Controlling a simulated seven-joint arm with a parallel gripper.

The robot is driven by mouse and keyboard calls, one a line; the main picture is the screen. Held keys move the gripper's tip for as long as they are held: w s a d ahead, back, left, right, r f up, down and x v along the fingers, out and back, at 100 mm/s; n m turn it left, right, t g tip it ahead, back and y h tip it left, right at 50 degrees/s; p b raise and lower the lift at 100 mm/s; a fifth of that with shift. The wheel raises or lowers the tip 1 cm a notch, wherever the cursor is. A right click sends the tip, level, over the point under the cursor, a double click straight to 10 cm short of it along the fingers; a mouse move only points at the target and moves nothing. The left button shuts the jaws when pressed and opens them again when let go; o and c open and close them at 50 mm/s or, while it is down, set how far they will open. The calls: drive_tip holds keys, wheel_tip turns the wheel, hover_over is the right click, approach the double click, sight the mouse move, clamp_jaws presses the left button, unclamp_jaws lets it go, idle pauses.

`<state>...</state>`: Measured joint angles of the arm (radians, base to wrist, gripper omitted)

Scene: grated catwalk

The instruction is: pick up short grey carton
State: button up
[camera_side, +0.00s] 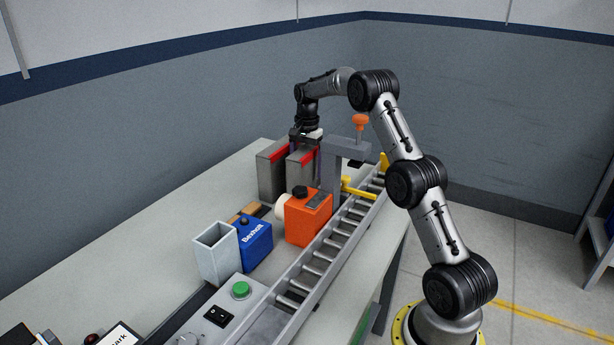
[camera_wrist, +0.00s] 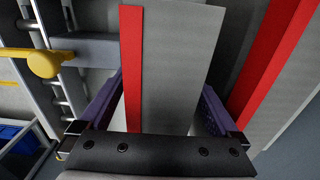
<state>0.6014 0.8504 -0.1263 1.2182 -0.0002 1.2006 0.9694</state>
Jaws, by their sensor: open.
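Two grey cartons with red edge strips stand side by side at the back of the table in the side view. The one nearer the conveyor (camera_side: 302,176) is under my gripper (camera_side: 305,138); the other (camera_side: 270,178) is to its left. In the wrist view, a grey carton with a red strip (camera_wrist: 178,65) lies between the two purple fingers of my open gripper (camera_wrist: 160,92), with a finger on each side. The second carton (camera_wrist: 300,100) is just beyond the right finger. I cannot tell which is shorter, or whether the fingers touch the carton.
A roller conveyor (camera_side: 317,272) runs along the right, with a grey post frame (camera_side: 331,165) and yellow bar (camera_side: 359,192) close beside the cartons. In front are an orange box (camera_side: 308,220), a blue box (camera_side: 254,243) and an open pale container (camera_side: 216,255).

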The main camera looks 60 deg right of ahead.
drive_tip(key=shift+f, duration=0.1)
drive_tip(key=c, duration=1.5)
drive_tip(key=shift+o, duration=0.2)
